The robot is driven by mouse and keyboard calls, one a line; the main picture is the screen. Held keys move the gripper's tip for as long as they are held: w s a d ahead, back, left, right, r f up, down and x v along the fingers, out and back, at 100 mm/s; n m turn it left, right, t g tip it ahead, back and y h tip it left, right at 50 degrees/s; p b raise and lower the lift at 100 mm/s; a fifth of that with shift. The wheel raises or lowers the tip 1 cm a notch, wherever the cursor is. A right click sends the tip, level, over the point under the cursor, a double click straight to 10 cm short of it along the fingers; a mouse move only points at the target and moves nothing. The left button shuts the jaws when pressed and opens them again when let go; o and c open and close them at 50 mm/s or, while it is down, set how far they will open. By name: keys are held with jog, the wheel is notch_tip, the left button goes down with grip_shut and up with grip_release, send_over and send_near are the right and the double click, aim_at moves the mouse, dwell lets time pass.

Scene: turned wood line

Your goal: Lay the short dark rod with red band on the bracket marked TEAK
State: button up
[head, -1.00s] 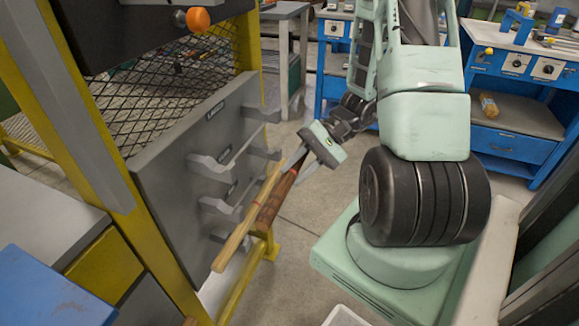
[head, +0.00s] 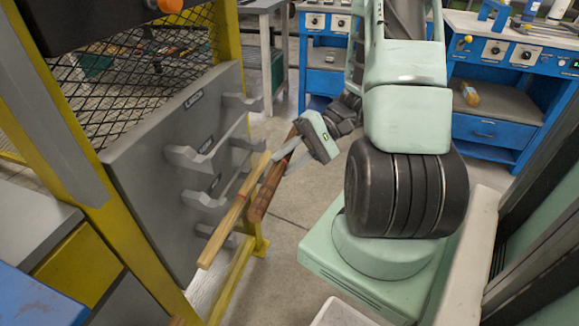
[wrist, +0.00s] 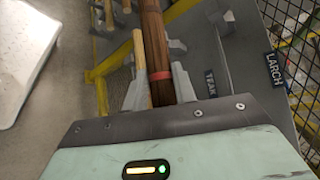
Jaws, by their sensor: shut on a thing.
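The short dark rod with a red band (wrist: 154,40) is held in my gripper (wrist: 158,92); the band sits close to the jaws in the wrist view. In the head view the dark rod (head: 269,189) slants down from my gripper (head: 287,151), in front of the grey panel. The TEAK label (wrist: 210,83) is readable in the wrist view, on the panel to the right of the rod. In the head view a small label, unreadable there, sits by the middle bracket (head: 206,199). The rod appears apart from that bracket.
A longer pale rod (head: 228,221) runs beside the dark one, nearer the panel; its support is unclear. A yellow frame (head: 95,165) borders the panel (head: 140,185). Open floor lies right of it.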

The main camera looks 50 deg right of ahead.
jog(key=shift+w+f+n+t+y+b, duration=0.2)
jog(key=shift+n+t+y+b, duration=0.1)
jog(key=shift+n+t+b, duration=0.15)
jog(key=shift+w+r, duration=0.15)
jog(key=shift+r, duration=0.05)
jog(key=w+a+f+b, duration=0.2)
jog(key=w+a+f, duration=0.1)
jog(key=w, duration=0.7)
jog(key=shift+a, duration=0.3)
